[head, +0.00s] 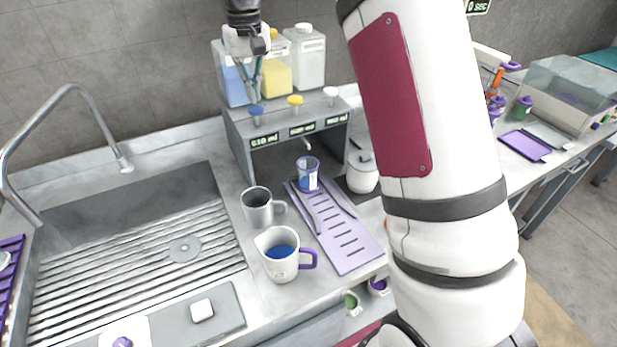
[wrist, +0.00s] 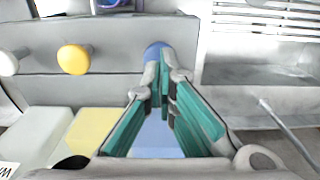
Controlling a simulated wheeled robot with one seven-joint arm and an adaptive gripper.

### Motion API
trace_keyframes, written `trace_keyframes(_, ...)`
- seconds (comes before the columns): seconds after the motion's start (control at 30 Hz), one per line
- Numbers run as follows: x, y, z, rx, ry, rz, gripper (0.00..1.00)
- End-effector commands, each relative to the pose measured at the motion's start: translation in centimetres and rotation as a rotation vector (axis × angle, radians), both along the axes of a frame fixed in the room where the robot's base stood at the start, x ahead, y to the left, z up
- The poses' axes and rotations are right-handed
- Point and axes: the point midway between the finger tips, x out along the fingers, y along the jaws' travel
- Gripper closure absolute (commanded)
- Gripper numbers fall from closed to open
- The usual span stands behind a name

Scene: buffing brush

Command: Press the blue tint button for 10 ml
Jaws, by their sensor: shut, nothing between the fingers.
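The tint dispenser (head: 240,135) is a grey stand with blue, yellow and white tanks on top. Its blue button (head: 256,110) is at the left, and it also shows in the wrist view (wrist: 153,48), partly hidden behind my fingertips. My gripper (head: 254,97) is shut and empty. It points down just above the blue button; whether it touches is unclear. In the wrist view my gripper's teal fingers (wrist: 164,72) meet over the button. A small clear cup (head: 308,180) with blue liquid stands under the spout. The displays' small digits are hard to read.
The yellow button (head: 295,100) and white button (head: 330,92) are to the right of the blue one. A grey mug (head: 256,210) and a white jug (head: 281,268) with blue liquid stand in front. A sink (head: 110,210) is at the left. My arm hides part of the counter.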

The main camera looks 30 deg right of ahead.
Motion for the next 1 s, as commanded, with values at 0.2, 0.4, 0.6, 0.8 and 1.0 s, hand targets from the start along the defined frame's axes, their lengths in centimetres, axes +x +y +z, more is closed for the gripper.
trace_keyframes(0.2,0.0,0.0,0.0,0.000,0.000,0.000,1.00)
trace_keyframes(0.4,0.1,0.0,1.2,0.000,-0.003,0.000,1.00)
trace_keyframes(0.6,0.1,0.0,3.0,0.000,-0.003,0.000,1.00)
trace_keyframes(0.8,0.1,0.0,4.8,0.000,-0.003,0.001,1.00)
trace_keyframes(1.0,0.0,0.0,5.9,0.000,-0.001,0.001,1.00)
